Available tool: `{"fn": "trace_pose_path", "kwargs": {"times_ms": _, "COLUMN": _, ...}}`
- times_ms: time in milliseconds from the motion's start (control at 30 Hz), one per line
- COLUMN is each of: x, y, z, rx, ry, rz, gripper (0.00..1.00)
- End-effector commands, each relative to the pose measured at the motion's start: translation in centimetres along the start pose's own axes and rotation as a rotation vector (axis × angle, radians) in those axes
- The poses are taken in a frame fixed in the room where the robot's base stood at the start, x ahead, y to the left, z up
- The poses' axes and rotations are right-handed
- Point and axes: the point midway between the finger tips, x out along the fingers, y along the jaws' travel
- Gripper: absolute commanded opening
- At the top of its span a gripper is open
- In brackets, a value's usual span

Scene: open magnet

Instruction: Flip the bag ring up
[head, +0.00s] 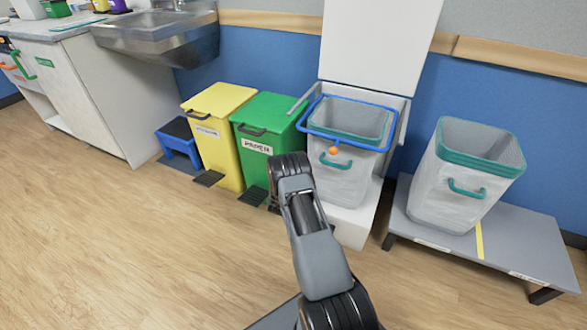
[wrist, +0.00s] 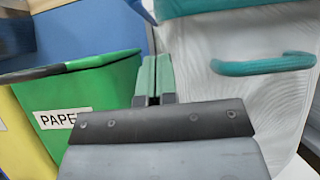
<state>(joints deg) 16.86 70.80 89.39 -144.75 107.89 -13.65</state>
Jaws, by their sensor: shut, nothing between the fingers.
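The blue bag ring (head: 362,146) lies roughly level around the top of a grey-white bin with a teal rim (head: 343,178), which stands in an open white cabinet. A small orange ball (head: 334,150) sits at the ring's front edge. My arm reaches toward the cabinet from below, and in the head view its wrist hides the fingers. In the wrist view my gripper (wrist: 153,80) has its green fingers together, with nothing between them. It points between the green bin and the white bin with its teal handle (wrist: 263,64). I cannot make out the ring clearly there.
A green paper bin (head: 268,122) and a yellow bin (head: 219,124) stand left of the cabinet. The cabinet's raised white lid (head: 380,40) is above the ring. Another white bin (head: 462,178) stands on a low grey platform (head: 515,240) at right. The floor in front is clear.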

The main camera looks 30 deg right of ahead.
Motion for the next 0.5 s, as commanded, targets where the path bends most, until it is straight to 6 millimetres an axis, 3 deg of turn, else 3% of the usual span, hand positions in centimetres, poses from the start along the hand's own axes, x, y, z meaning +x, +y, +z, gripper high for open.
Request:
{"fn": "trace_pose_path", "kwargs": {"times_ms": 267, "x": 5.1, "y": -0.1, "z": -0.1, "rx": 0.001, "ry": -0.003, "rz": -0.003, "gripper": 0.00}}
{"fn": "trace_pose_path", "kwargs": {"times_ms": 500, "x": 7.0, "y": 0.0, "z": 2.0, "rx": 0.001, "ry": 0.000, "rz": 0.000, "gripper": 0.00}}
